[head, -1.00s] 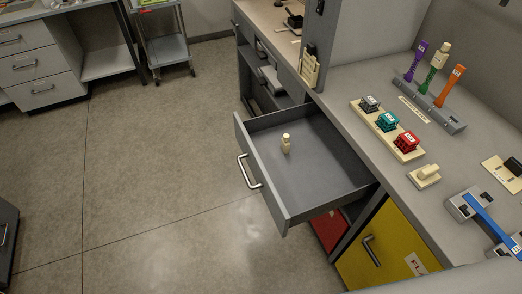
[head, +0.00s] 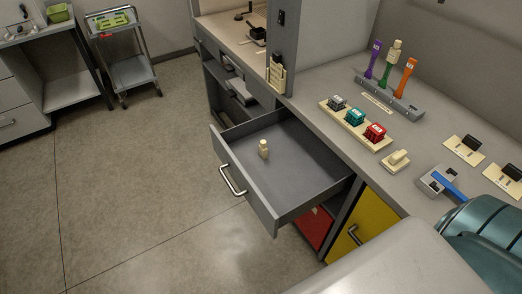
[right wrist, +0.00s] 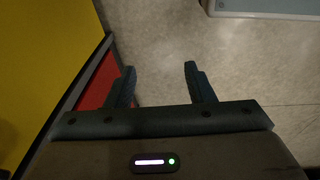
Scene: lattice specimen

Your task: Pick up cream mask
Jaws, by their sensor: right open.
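A small cream figure-like piece (head: 263,149) stands upright in the open grey drawer (head: 310,172). Another cream piece (head: 394,50) tops the green handle in the rack on the counter. A cream block (head: 397,159) sits on a small pad nearer the counter's front edge. I cannot tell from these views which one is the mask. My right gripper (right wrist: 160,75) is open and empty in the right wrist view, above the floor beside the red and yellow cabinet fronts. In the head view my arm shows at the lower right, with its gripper hidden. My left gripper is not in view.
The drawer juts out over the floor, with a silver handle (head: 232,182). A trolley (head: 134,72) stands far left; the floor between is clear.

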